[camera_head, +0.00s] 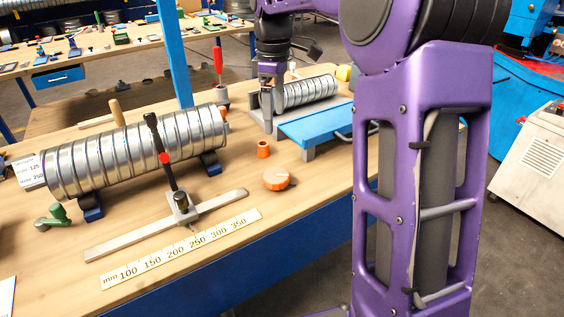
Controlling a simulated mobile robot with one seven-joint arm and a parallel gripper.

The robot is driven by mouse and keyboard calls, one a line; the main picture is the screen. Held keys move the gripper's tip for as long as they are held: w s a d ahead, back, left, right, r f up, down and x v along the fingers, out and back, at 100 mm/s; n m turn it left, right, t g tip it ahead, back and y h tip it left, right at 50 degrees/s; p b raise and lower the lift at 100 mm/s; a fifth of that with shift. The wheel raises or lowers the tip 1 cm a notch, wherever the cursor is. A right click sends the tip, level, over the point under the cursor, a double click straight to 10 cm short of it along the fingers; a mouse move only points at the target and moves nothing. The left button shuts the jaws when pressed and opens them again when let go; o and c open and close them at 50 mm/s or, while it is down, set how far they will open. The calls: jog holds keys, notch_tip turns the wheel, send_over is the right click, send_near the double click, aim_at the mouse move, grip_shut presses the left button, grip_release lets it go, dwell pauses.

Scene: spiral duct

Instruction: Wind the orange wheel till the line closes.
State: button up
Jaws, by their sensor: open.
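A flat round orange wheel (277,178) with a pale mark on top lies at the front of the wooden bench, right of a metal rail. A long ribbed spiral duct (140,150) rests on blue cradles at the left. A shorter ribbed duct piece (308,91) lies at the back beside a blue plate. My gripper (269,82) points down at the left end of the short duct, well behind the wheel. It is open; its fingertips are small and partly merge with the grey fixture there, so contact cannot be told. No closing line can be made out.
A small orange ring (263,149) stands behind the wheel. A rail (165,227) with an upright black lever (161,150) crosses the bench before the duct, behind a ruler (182,249). A blue plate (318,124) sits at right. My purple arm hides the bench's right side.

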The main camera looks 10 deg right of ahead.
aim_at(275, 175)
notch_tip(275, 175, down, 17)
jog(key=b, duration=0.3)
jog(key=shift+f, duration=0.15)
jog(key=c, duration=1.2)
